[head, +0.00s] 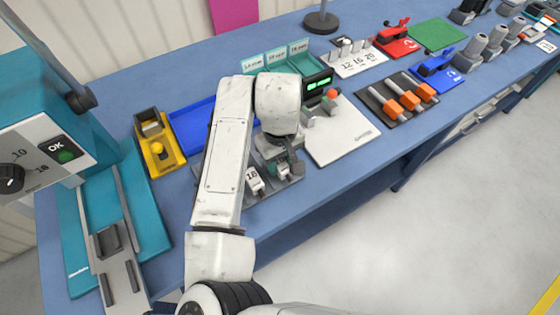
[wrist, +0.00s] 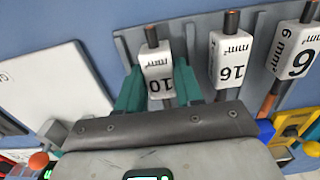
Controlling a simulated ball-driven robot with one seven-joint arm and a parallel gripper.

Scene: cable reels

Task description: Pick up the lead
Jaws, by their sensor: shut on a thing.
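A lead with a white label reading 10 mm² and a copper tip (wrist: 156,62) stands between the teal fingers of my gripper (wrist: 158,84) in the wrist view. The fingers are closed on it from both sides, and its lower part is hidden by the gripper. Beside it are a lead marked 16 (wrist: 230,58) and a lead marked 6 (wrist: 296,48). All three are at a grey rack (wrist: 190,32); I cannot tell whether the held one is lifted clear. In the head view my gripper (head: 288,164) is over the rack, largely hidden by my arm.
A pale board (head: 345,140) with a grey block lies right of the rack. A blue tray (head: 192,128) and a yellow fixture (head: 160,155) are to the left. A teal machine (head: 75,215) stands at the far left. The bench's front edge runs close by.

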